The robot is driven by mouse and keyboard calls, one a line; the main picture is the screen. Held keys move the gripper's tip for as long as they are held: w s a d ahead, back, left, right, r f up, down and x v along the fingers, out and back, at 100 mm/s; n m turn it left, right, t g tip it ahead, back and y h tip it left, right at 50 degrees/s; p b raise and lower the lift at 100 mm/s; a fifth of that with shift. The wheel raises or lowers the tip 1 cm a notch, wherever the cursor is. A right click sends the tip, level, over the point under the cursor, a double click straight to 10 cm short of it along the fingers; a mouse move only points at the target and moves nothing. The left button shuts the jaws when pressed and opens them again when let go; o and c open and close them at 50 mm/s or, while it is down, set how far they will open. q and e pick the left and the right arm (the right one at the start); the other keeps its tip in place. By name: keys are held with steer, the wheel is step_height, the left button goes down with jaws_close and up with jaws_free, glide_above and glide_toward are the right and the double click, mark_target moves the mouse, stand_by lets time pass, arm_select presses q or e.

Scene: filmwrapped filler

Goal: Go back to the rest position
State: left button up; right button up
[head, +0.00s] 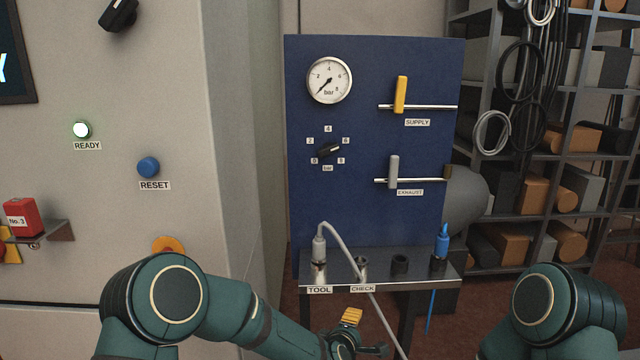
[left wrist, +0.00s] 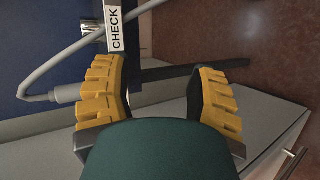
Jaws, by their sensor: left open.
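My left gripper (head: 356,330) is low in the middle of the head view, in front of and below the shelf of the blue panel. In the left wrist view its two yellow-padded fingers (left wrist: 158,78) stand wide apart, with nothing between them but background. The CHECK label (left wrist: 117,28) and a grey hose (left wrist: 85,45) show beyond the fingers. My right arm (head: 545,305) shows only as a green link at the lower right; its gripper is out of the picture.
The shelf (head: 430,284) carries a grey hose connector (head: 319,248) at TOOL and a blue connector (head: 442,242). The blue panel (head: 370,130) bears a gauge (head: 329,80) and valve levers. A grey cabinet (head: 120,110) stands left. A storage rack (head: 560,150) stands right.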

arm_select(q)
steer(key=s+a+f+m+g, duration=0.5)
steer(key=s+a+f+m, duration=0.2)
steer(key=s+a+f, duration=0.35)
steer(key=s+a+f+m+g, duration=0.2)
steer(key=s+a+f, duration=0.1)
steer(key=s, duration=0.6)
steer(key=s+a+f+m+g, duration=0.3)
steer(key=s+a, duration=0.1)
steer(key=s, duration=0.6)
steer(key=shift+f+m+y, duration=0.3)
steer(key=shift+f, duration=0.05)
